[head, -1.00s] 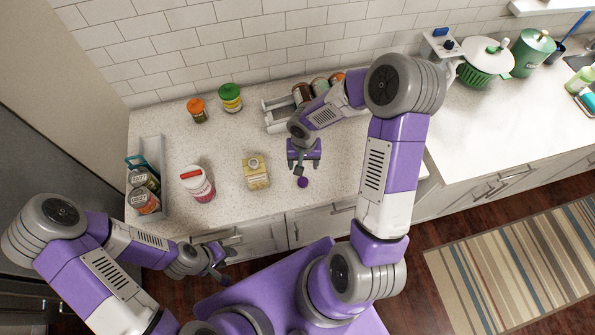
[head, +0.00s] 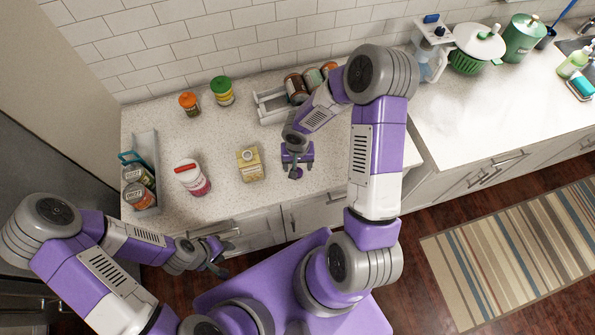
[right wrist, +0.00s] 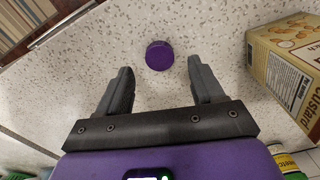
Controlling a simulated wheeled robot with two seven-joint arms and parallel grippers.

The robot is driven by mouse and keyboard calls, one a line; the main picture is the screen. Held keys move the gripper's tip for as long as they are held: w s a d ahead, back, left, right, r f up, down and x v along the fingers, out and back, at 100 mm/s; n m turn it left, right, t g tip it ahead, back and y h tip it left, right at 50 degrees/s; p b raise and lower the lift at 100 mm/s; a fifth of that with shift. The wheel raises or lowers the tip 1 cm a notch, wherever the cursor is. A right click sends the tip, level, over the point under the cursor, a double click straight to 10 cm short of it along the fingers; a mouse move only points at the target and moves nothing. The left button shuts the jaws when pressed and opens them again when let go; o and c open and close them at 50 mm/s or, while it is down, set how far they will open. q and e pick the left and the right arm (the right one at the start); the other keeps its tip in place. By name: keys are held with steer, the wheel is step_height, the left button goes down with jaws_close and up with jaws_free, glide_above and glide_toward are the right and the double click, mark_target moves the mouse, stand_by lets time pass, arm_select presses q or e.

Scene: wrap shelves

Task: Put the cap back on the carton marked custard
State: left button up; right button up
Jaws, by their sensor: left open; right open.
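The custard carton (head: 250,165) stands upright on the counter, yellowish, with an opening on top that shows no purple cap. Its side with the word "Custard" shows at the right of the right wrist view (right wrist: 288,68). A small round purple cap (right wrist: 159,55) lies on the counter, right of the carton in the head view (head: 296,173). My right gripper (right wrist: 160,72) is open and empty, pointing down over the counter, its fingers on either side of the line to the cap. The cap appears just beyond the fingertips. My left gripper (head: 222,260) is open and empty, off the counter's front edge.
An orange-lidded jar (head: 189,104) and a green-lidded jar (head: 222,91) stand behind. A rack with cans (head: 146,150) is at far left; another rack (head: 270,103) is behind my right arm.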

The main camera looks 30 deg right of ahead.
steer(key=shift+f, duration=1.35)
steer(key=shift+s, duration=0.1)
steer(key=c, duration=1.1)
step_height(320, 180, up, 10)
steer(key=shift+p, duration=0.4)
